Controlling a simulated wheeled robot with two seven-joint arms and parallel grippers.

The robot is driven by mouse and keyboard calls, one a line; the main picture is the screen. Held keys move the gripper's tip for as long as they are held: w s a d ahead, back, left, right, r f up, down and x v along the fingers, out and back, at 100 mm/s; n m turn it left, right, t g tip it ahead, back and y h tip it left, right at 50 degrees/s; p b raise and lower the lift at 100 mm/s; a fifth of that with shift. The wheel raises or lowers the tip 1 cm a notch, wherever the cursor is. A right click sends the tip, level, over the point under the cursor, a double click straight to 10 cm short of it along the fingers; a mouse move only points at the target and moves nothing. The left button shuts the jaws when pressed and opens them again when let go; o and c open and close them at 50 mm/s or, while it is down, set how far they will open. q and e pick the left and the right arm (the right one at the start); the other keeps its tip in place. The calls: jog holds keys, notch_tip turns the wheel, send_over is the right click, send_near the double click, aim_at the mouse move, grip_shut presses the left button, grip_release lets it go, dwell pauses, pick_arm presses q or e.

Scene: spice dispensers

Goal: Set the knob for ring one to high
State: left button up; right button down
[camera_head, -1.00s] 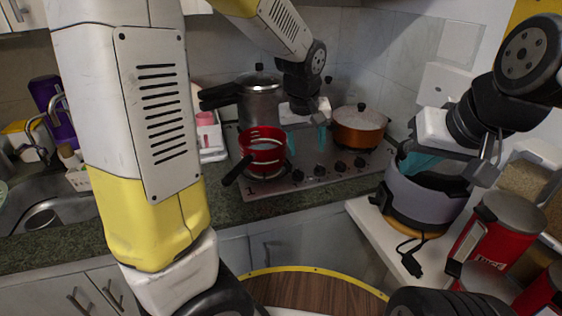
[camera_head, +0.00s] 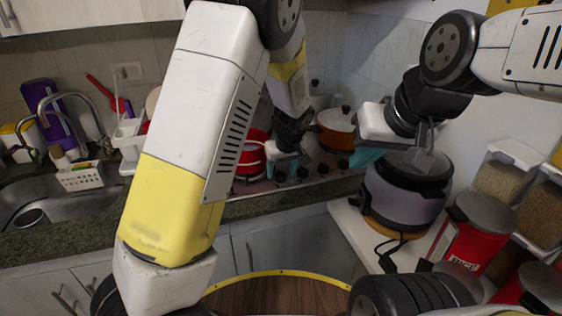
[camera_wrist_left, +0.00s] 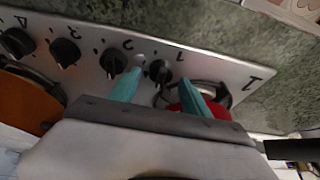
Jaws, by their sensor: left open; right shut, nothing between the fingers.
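In the left wrist view, the black knob for ring one (camera_wrist_left: 158,71) sits on the metal stove panel beside a printed 1. My left gripper (camera_wrist_left: 161,78) is open, with its teal fingertips on either side of this knob; I cannot tell whether they touch it. The knob's exact setting is not clear. In the head view my left gripper (camera_head: 285,163) hangs low over the front of the stove. My right gripper (camera_head: 367,158) is shut and empty, left of the cooker and partly hidden.
More knobs, including the second (camera_wrist_left: 112,62), line the panel. A red pot (camera_head: 248,170), partly hidden by my left arm, and an orange pot (camera_head: 337,125) stand on the stove. A grey cooker (camera_head: 402,198) and red canisters (camera_head: 470,235) are at the right.

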pick_arm(q)
jog(key=shift+w+f, duration=0.1)
jog(key=shift+f, duration=0.15)
jog(key=shift+c, duration=0.2)
grip_shut()
jog(key=m, duration=0.1)
jog(key=m+h, duration=0.1)
jog(key=m, duration=0.1)
jog(key=shift+a, duration=0.3)
jog(key=shift+d+m+h, duration=0.1)
jog(key=shift+m+h, duration=0.5)
jog(key=shift+m, duration=0.8)
